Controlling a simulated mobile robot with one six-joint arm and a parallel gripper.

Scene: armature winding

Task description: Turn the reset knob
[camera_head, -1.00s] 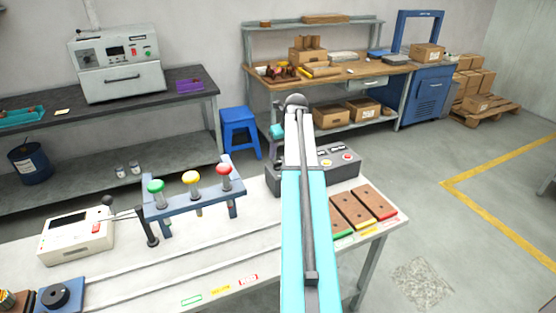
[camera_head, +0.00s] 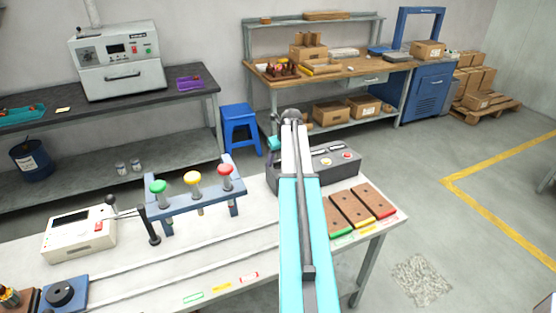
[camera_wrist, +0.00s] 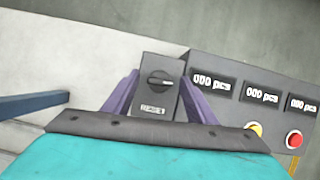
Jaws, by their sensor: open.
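The reset knob (camera_wrist: 161,82) is a dark round dial with a light pointer mark on a dark panel (camera_wrist: 154,98) with a label below it. In the wrist view it lies between the two purple fingers of my gripper (camera_wrist: 159,75). The fingers are apart, one on each side of the panel; I cannot tell whether they touch it. The dark counter box (camera_head: 345,160) stands on the white bench, with displays and a red button (camera_wrist: 294,139).
Brown blocks (camera_head: 356,211) lie on the bench right of my arm. A blue rack (camera_head: 195,200) with green, yellow and red knobs stands to the left. A white meter (camera_head: 80,235) is at far left. A yellow button (camera_wrist: 255,129) sits beside the red one.

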